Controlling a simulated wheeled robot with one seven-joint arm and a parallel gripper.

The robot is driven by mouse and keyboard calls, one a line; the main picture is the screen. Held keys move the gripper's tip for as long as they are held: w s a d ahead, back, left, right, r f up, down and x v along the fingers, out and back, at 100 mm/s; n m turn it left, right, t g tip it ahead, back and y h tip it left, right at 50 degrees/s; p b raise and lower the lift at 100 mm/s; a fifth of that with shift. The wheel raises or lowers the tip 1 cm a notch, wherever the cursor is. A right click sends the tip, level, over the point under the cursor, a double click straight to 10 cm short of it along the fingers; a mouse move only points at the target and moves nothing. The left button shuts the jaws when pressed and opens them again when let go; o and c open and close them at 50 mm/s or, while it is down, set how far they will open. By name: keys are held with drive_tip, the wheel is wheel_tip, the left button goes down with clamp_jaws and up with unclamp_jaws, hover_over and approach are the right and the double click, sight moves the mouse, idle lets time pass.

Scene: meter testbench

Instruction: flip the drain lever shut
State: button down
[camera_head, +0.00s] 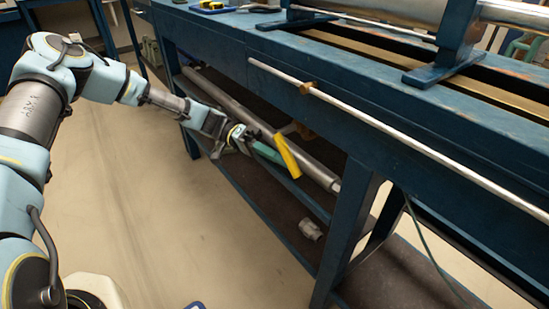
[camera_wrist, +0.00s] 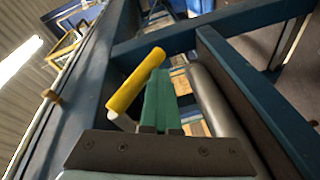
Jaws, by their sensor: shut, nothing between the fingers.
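The drain lever has a yellow handle (camera_head: 287,156) that slants under the bench's front edge, its upper end leaning left in the head view. In the wrist view the yellow handle (camera_wrist: 135,82) lies just left of the fingers, with a pale stem at its lower end. My gripper (camera_head: 280,160) has green fingers pressed together with nothing between them. The fingertips are right beside the handle; in the wrist view the closed fingers (camera_wrist: 158,78) overlap its edge, and I cannot tell whether they touch. The valve body is not clearly visible.
The blue bench (camera_head: 395,115) has a long silver rod (camera_head: 400,147) with a brass-coloured bracket (camera_head: 306,88) along its front. A grey pipe (camera_head: 318,172) runs behind the gripper above the dark lower shelf (camera_head: 265,195). A small metal fitting (camera_head: 310,229) lies there. Open floor is at left.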

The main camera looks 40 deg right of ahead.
drive_tip(key=s+g+b, duration=0.1)
drive_tip(key=g, duration=0.1)
drive_tip(key=s+n+g+h, duration=0.1)
drive_tip(key=g, duration=0.1)
drive_tip(key=shift+s+a+r+b, duration=0.1)
drive_tip(key=shift+r+b, duration=0.3)
drive_tip(key=shift+s+r+n+g+h+b, duration=0.2)
drive_tip(key=shift+s+r+n+g+h, duration=0.15)
drive_tip(key=shift+n+g+h, duration=0.3)
drive_tip(key=shift+s+r+n+g+h+b, duration=0.25)
drive_tip(key=shift+r+n+g+h, duration=0.15)
drive_tip(key=shift+g, duration=0.45)
wheel_tip(320, 180, down, 4)
drive_tip(key=b, duration=0.3)
approach(289, 156)
drive_tip(key=f, duration=0.4)
drive_tip(key=shift+w+d+f+b, duration=0.1)
drive_tip(key=shift+d+f+b, duration=0.15)
drive_tip(key=shift+d+b, duration=0.15)
